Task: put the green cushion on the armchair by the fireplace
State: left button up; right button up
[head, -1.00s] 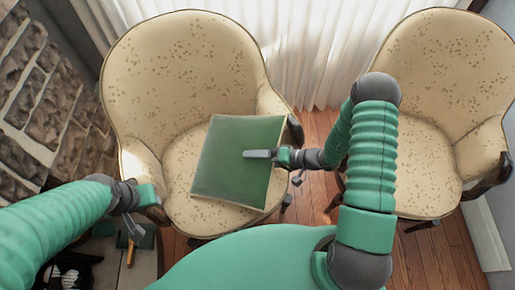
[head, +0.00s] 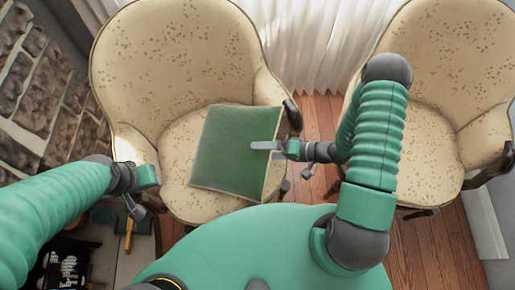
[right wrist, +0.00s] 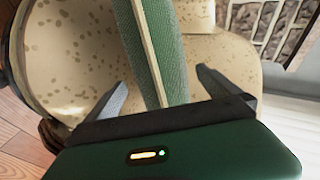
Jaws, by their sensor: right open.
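The green cushion (head: 233,150) rests on the seat of the cream armchair (head: 170,65) beside the stone wall, leaning a little, its pale piped edge toward my right arm. My right gripper (head: 266,146) is at the cushion's right edge, one finger overlapping its face in the head view. In the right wrist view, its open fingers stand on either side of the cushion (right wrist: 150,55), with gaps between. My left gripper (head: 140,195) hangs at the chair's left front, away from the cushion; its jaw opening is unclear.
A second cream armchair (head: 450,60) stands at the right. The rough stone wall (head: 40,85) is at the left. White curtains (head: 310,45) hang behind. Wooden floor (head: 325,120) shows between the chairs. Dark items and a wooden-handled tool (head: 129,233) lie at lower left.

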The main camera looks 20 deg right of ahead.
jog(key=v, duration=0.7)
jog(key=s+a+r+n+g+h, duration=0.35)
jog(key=s+r+g, duration=0.3)
jog(key=g, duration=0.25)
pick_arm(q)
jog(key=shift+a+r, duration=0.1)
jog(key=shift+r, duration=0.25)
pick_arm(e)
jog(key=w+d+r+t+h, duration=0.1)
jog(key=w+r+t+h, duration=0.3)
jog(key=r+h, duration=0.3)
jog(key=shift+w+r+n+t, duration=0.3)
jog(key=shift+w+r+n, duration=0.05)
jog(key=shift+r+n, duration=0.1)
pick_arm(q)
jog(key=shift+p, duration=0.3)
jog(key=w+p+v, duration=0.2)
jog(key=p+v, duration=0.8)
jog(key=shift+r+p, duration=0.3)
jog(key=shift+r, duration=0.15)
pick_arm(e)
jog(key=w+v, duration=0.2)
jog(key=v, duration=0.8)
jog(key=shift+r, duration=0.45)
